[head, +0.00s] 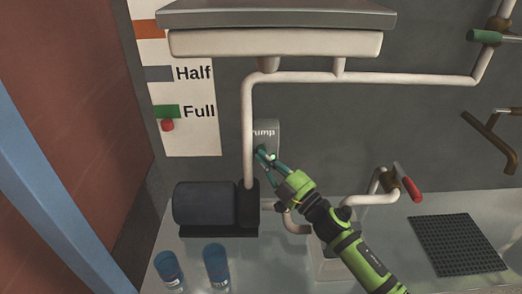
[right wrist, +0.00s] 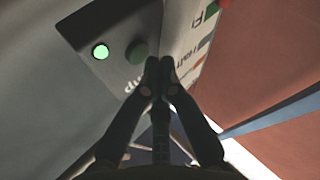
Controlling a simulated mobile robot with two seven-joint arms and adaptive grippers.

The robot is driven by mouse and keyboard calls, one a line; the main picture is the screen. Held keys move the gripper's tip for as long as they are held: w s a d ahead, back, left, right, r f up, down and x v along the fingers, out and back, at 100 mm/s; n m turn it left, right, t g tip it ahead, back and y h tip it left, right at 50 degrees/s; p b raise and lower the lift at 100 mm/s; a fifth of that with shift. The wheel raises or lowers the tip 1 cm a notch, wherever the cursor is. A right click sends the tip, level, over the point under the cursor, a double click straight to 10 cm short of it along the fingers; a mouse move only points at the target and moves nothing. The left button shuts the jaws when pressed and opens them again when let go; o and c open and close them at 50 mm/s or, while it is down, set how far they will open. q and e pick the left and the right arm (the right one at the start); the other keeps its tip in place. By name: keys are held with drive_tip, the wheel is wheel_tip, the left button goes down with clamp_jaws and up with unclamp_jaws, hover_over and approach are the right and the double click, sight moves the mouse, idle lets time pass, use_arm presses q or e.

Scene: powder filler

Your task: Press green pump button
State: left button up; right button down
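The grey pump box (head: 266,128), labelled "ump" where its lettering shows, is on the wall behind the vertical white pipe. In the right wrist view its dark face (right wrist: 118,28) carries a dark green round button (right wrist: 137,51) and a bright lit green lamp (right wrist: 100,52). My right gripper (head: 265,154) is at the box's lower part and covers much of its face in the head view. In the right wrist view my right gripper (right wrist: 159,66) has its fingertips together, empty, just beside the button; I cannot tell whether they touch it. My left gripper is not in view.
A dark motor (head: 203,204) stands on the counter left of the pipe. Two blue cups (head: 216,265) stand in front of it. A red-handled valve (head: 412,189) and a black grate (head: 457,245) are at the right. A Half/Full sign (head: 190,130) hangs at the left.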

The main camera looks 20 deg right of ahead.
idle(0.3)
drive_tip(key=shift+w+d, duration=0.1)
drive_tip(key=shift+w, duration=0.35)
drive_tip(key=shift+s, duration=0.45)
drive_tip(key=shift+s+p, duration=0.15)
drive_tip(key=shift+p, duration=0.2)
drive_tip(key=shift+s+a+p, duration=0.3)
drive_tip(key=shift+s, duration=0.6)
drive_tip(key=shift+s+a+p, duration=0.35)
drive_tip(key=shift+s, duration=0.6)
drive_tip(key=shift+s+a+p, duration=0.3)
drive_tip(key=shift+s, duration=0.6)
